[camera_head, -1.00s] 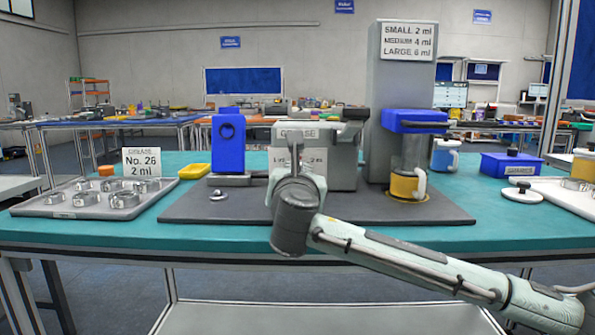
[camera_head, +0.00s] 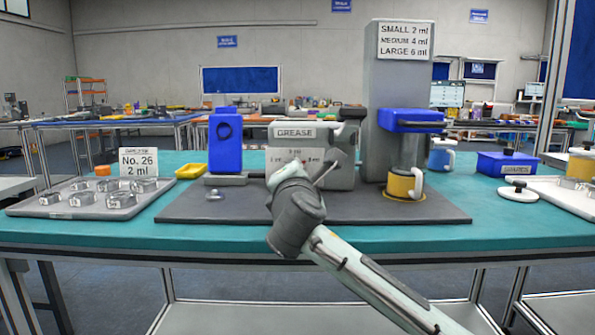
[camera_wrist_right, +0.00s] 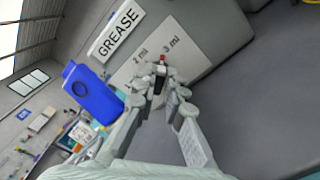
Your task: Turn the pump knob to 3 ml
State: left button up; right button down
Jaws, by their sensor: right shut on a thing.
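The grease pump (camera_head: 343,136) is a grey box with a GREASE label and a white dial plate (camera_head: 286,157) on the front. In the right wrist view the dial plate (camera_wrist_right: 139,67) shows "2 ml" and "3 ml". My right gripper (camera_wrist_right: 159,82) is shut on the small knob at the dial, and its fingers hide most of it. A red mark (camera_wrist_right: 161,58) shows past the fingertips, between the two labels. In the head view my right wrist covers the knob. My left gripper is in neither current view.
A blue block-shaped unit (camera_head: 224,142) stands left of the pump. A grey column with a blue head (camera_head: 410,119) and a yellow-based cup (camera_head: 403,184) stands right. A tray of metal parts (camera_head: 64,206) and a "No. 26 2 ml" card (camera_head: 138,161) are at left.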

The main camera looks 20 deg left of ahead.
jog(key=shift+m, duration=0.4)
jog(key=c, duration=1.6)
grip_release()
jog(key=v, duration=1.2)
